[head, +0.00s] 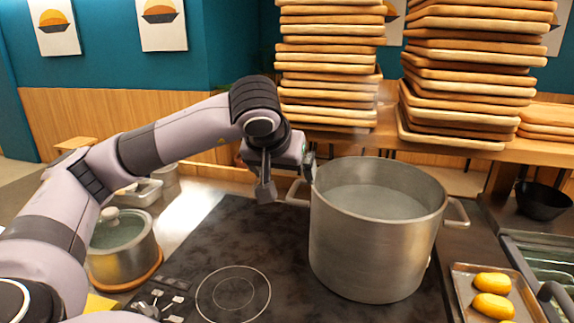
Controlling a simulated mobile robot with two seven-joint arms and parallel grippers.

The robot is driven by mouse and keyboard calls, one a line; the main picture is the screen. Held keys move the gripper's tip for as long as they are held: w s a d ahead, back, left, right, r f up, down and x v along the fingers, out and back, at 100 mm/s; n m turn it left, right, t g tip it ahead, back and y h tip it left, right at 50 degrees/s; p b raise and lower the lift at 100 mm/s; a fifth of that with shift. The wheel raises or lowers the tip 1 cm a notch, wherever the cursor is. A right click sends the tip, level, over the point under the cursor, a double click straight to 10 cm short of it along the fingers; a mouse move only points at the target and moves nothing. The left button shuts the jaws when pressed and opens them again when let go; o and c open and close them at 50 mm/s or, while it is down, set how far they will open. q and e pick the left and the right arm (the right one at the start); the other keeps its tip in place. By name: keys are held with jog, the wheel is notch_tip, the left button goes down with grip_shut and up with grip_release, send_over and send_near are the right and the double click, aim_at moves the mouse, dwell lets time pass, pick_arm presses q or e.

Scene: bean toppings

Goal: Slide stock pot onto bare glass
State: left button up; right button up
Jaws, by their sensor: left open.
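The stock pot (365,250) is a large, open steel pot with a side handle on its left and right. It stands upright toward the right of the dark glass cooktop (245,235), with pale liquid inside. A bare ringed zone (233,293) shows on the glass to the pot's lower left. My left gripper (287,184) is open at the pot's left handle (295,192), with one finger left of it and the other near the rim. I cannot tell whether the fingers touch the pot. My right gripper is not in view.
A smaller lidded pot (122,250) stands on a wooden board at the left. A metal tray (462,290) with yellow food pieces lies right of the stock pot. A black bowl (543,200) sits further right. Tall stacks of wooden boards (330,75) stand behind.

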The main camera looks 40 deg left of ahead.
aim_at(291, 190)
pick_arm(q)
jog(key=b+x, duration=0.4)
jog(key=x, duration=0.4)
jog(key=shift+f, duration=0.5)
jog(key=shift+b+x, duration=0.6)
jog(key=shift+x, duration=0.6)
jog(key=shift+w+d+r, duration=0.1)
jog(key=shift+w, duration=0.05)
jog(key=shift+w+d, duration=0.1)
jog(key=c, duration=0.9)
jog(key=shift+w, duration=0.1)
jog(key=shift+a+r, duration=0.1)
jog(key=shift+a, duration=0.15)
